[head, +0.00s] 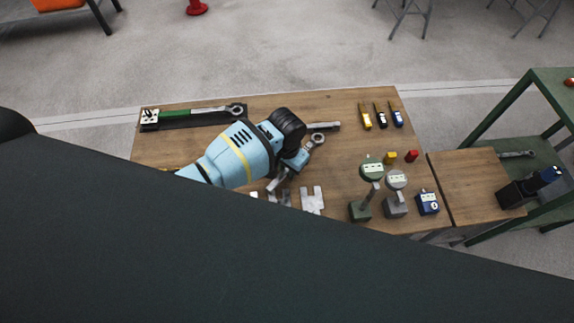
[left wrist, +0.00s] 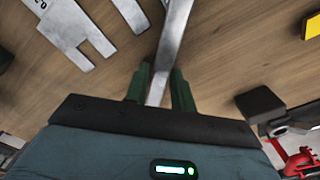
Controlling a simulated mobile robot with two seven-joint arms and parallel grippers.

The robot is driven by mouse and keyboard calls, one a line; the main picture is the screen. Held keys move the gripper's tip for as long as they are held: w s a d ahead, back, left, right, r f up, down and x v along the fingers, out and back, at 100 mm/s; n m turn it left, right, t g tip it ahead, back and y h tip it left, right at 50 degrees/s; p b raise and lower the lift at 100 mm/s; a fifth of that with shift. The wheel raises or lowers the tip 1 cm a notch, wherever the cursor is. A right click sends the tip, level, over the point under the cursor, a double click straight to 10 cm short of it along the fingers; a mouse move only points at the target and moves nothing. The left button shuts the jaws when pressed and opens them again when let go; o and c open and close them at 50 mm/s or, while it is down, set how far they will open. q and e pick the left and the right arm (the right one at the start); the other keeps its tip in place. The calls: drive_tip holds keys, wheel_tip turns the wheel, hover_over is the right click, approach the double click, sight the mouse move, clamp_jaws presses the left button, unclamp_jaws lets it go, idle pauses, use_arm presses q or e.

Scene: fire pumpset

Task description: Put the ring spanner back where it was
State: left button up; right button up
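The ring spanner (head: 318,139) is silver. In the head view its ring end sticks out up and right of my left gripper (head: 288,176), over the middle of the wooden table. In the left wrist view its long shank (left wrist: 172,40) runs down between the two green fingers of my left gripper (left wrist: 160,84), which look closed on it. The far end of the spanner is outside that view, and my wrist hides part of it in the head view. My right gripper is not in view.
A dark tray (head: 178,122) with a green-handled tool lies at the table's back left. Slotted metal plates (head: 312,202) lie near the front. Gauges (head: 372,172), small coloured blocks and several small tools stand right. A green cart (head: 492,108) stands beyond.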

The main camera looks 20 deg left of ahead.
use_arm(q)
drive_tip(key=shift+o, duration=1.3)
drive_tip(key=shift+r, duration=0.15)
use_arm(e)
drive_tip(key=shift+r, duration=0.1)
use_arm(q)
drive_tip(key=shift+r, duration=0.4)
wheel_tip(320, 180, up, 12)
drive_tip(key=p, duration=0.2)
drive_tip(key=shift+p, duration=0.35)
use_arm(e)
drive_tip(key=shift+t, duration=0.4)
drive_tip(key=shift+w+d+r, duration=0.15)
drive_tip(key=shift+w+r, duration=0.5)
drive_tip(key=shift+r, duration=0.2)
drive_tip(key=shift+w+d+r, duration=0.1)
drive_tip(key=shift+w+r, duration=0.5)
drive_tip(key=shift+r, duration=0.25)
use_arm(q)
drive_tip(key=shift+s, duration=0.1)
